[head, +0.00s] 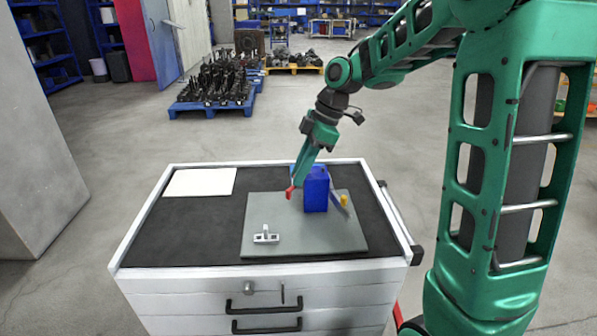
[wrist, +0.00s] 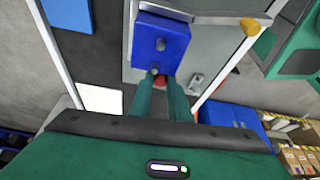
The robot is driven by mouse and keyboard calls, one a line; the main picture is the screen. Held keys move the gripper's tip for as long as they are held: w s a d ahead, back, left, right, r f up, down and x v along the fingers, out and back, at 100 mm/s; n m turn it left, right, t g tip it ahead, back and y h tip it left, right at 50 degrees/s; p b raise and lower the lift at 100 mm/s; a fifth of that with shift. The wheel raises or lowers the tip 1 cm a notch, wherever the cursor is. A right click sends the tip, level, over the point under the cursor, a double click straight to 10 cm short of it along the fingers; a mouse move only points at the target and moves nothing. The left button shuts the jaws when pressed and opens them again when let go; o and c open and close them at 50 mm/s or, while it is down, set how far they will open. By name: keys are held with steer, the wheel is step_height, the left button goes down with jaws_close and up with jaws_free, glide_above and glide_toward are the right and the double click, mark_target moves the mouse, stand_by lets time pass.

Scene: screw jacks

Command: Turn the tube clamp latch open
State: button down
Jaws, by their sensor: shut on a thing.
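A blue block (head: 316,190), likely the tube clamp body, stands upright on a grey plate (head: 305,245). It also shows in the wrist view (wrist: 160,42) with dark round studs on its face. A red piece (head: 290,191), likely the latch, is at the block's left side. My gripper (head: 296,183) reaches down from above and is shut on this red piece. In the wrist view the red piece (wrist: 160,82) shows between the fingertips, mostly hidden by them. A grey lever (head: 337,200) with a yellow knob (head: 344,200) sticks out on the block's right.
A small silver bracket (head: 266,237) stands near the plate's front left. A white sheet (head: 200,182) lies at the back left of the dark cabinet top (head: 185,230). The cabinet top left of the plate is clear.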

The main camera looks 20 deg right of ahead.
steer(key=shift+m, duration=0.6)
steer(key=c, duration=1.7)
jaws_free()
steer(key=shift+o, duration=0.2)
steer(key=v, duration=1)
steer(key=shift+r, duration=0.35)
steer(key=shift+s+d, duration=0.1)
steer(key=shift+d, duration=0.05)
